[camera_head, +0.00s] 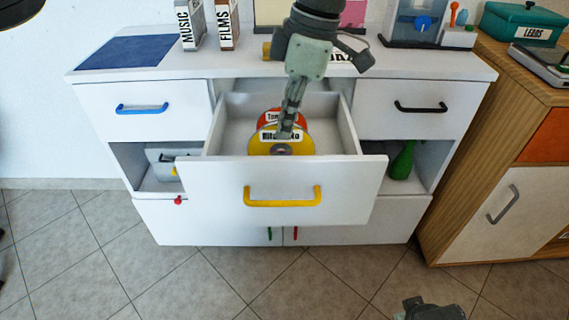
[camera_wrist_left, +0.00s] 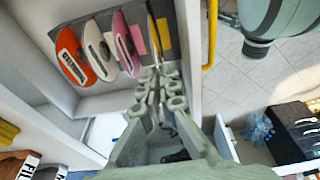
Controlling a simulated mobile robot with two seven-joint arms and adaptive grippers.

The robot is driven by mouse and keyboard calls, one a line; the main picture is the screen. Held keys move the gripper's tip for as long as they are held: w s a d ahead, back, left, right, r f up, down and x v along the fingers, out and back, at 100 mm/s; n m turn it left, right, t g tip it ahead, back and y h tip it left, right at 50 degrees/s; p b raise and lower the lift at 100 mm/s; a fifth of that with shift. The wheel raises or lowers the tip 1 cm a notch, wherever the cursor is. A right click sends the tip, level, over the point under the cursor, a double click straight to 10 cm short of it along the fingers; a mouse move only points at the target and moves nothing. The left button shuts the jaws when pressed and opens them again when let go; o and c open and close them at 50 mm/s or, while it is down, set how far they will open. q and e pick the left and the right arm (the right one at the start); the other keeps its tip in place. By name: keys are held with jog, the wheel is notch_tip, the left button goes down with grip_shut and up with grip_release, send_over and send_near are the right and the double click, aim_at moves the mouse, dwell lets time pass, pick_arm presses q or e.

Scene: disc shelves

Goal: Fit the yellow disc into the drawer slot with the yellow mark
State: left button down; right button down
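The yellow disc (camera_head: 257,147) stands upright, with a white name label, inside the open drawer with the yellow handle (camera_head: 282,203). In the left wrist view the disc (camera_wrist_left: 153,28) shows nearly edge-on at the fingertips. My left gripper (camera_head: 287,133) reaches down from above, one finger in front of the label. In the left wrist view its fingers (camera_wrist_left: 160,80) are close together with the disc's edge between them. A yellow patch (camera_wrist_left: 164,34) shows beside the disc; whether it is the slot mark I cannot tell. The disc's lower edge is hidden.
Orange (camera_wrist_left: 72,54), white (camera_wrist_left: 98,48) and pink (camera_wrist_left: 124,44) discs stand in a row in the drawer. The drawer's front panel (camera_head: 220,200) and side walls surround them. Part of my right arm (camera_head: 430,309) shows at the bottom edge. The cabinet top carries several objects.

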aim_at(285, 152)
pick_arm(q)
jog(key=x, duration=0.3)
jog(key=d+x, duration=0.1)
jog(key=x, duration=0.2)
jog(key=shift+w+d+f, duration=0.1)
jog(key=shift+f, duration=0.3)
pick_arm(e)
jog(key=shift+w+f, duration=0.15)
jog(key=shift+f, duration=0.5)
pick_arm(q)
jog(key=shift+f, duration=0.1)
jog(key=c, duration=2.2)
grip_release()
jog(key=o, duration=0.5)
pick_arm(e)
jog(key=shift+w+a+r, duration=0.1)
jog(key=shift+r, duration=0.25)
jog(key=shift+s, duration=0.2)
